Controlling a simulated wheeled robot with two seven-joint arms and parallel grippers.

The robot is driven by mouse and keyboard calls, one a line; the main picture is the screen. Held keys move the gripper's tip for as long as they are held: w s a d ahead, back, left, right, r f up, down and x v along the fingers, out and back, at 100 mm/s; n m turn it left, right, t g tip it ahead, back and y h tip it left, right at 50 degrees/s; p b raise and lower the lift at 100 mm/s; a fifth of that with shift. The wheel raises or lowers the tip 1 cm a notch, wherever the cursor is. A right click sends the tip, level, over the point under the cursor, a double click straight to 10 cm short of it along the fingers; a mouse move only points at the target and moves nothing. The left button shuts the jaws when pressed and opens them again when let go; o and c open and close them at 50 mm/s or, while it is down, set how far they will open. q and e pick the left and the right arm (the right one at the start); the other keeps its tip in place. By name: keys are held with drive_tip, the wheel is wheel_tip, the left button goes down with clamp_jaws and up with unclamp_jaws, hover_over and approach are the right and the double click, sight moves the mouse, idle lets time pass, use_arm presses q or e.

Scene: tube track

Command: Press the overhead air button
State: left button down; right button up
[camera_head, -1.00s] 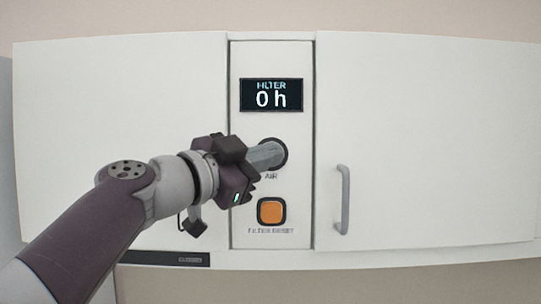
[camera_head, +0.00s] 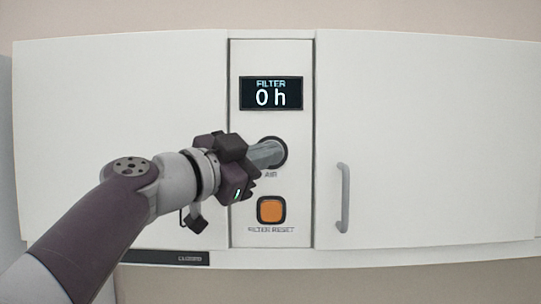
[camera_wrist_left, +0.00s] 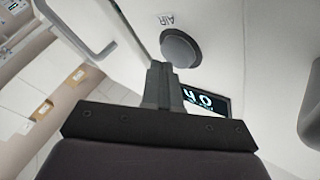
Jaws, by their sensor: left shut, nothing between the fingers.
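The round AIR button (camera_head: 284,148) is on the narrow middle panel of the overhead cabinet, under the display and mostly hidden behind my fingers in the head view. In the left wrist view it shows as a grey disc (camera_wrist_left: 180,48) with the AIR label beside it. My left gripper (camera_head: 272,153) is shut and empty, its fingers pointing at the button. In the left wrist view the fingertips (camera_wrist_left: 158,66) are close to the button's edge. I cannot tell whether they touch it. My right gripper is not in view.
The display (camera_head: 272,94) above reads FILTER 0 h. An orange FILTER RESET button (camera_head: 271,210) sits below the AIR button. A cabinet handle (camera_head: 344,198) stands out to the right. White cabinet doors flank the panel.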

use_arm(q)
drive_tip(key=shift+w, duration=0.5)
idle(0.7)
drive_tip(key=shift+s, duration=0.15)
drive_tip(key=shift+s+b, duration=0.7)
drive_tip(key=shift+s, duration=0.2)
drive_tip(key=s+b, duration=0.2)
drive_tip(key=s, duration=0.4)
drive_tip(key=shift+b, duration=0.4)
drive_tip(key=shift+w, duration=0.1)
